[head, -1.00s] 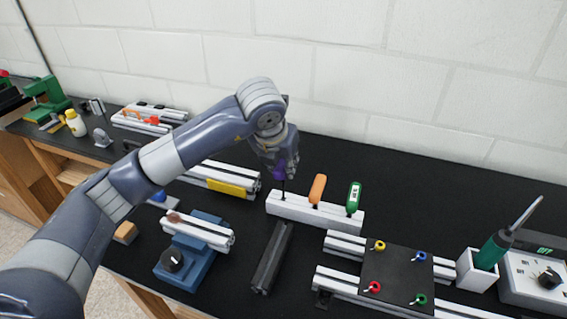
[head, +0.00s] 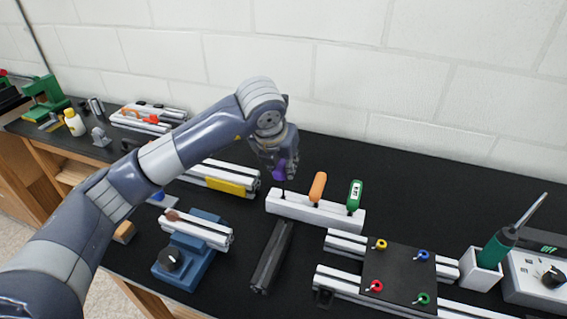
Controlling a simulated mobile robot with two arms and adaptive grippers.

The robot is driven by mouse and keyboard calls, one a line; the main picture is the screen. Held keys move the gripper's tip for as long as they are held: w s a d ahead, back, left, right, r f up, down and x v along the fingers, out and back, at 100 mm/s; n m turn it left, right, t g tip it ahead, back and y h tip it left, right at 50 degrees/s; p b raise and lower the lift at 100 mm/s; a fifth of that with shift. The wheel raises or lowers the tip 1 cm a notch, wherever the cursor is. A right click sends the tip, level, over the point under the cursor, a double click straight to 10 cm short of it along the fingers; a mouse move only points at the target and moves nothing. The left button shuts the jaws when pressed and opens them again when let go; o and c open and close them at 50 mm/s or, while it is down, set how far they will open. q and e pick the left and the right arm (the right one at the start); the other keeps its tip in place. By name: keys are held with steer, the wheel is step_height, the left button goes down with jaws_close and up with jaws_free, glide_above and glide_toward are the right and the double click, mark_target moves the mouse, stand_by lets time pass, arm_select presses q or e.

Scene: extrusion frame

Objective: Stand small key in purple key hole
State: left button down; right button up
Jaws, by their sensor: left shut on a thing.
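A purple-handled key (head: 286,171) is held upright in my left gripper (head: 284,163), which is shut on its handle. Its thin dark shaft points down at the left end of a white holder block (head: 327,213). I cannot tell how far the tip sits in the block. An orange-handled key (head: 317,187) and a green-handled key (head: 354,196) stand upright in the same block, to the right of the purple one. The gripper's fingers partly cover the purple handle. My right gripper is not in view.
A dark bar (head: 271,257) lies in front of the block. A black plate (head: 394,275) with coloured rings lies at right, beside a green-handled screwdriver (head: 495,248) in a white cup. A blue vise (head: 190,265) stands at left. The bench behind the block is clear.

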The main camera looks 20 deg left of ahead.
arm_select(q)
steer(key=shift+f+b, duration=1.65)
steer(key=shift+f, duration=0.2)
steer(key=shift+f, duration=0.15)
steer(key=c, duration=1.3)
jaws_free()
steer(key=shift+c, duration=0.2)
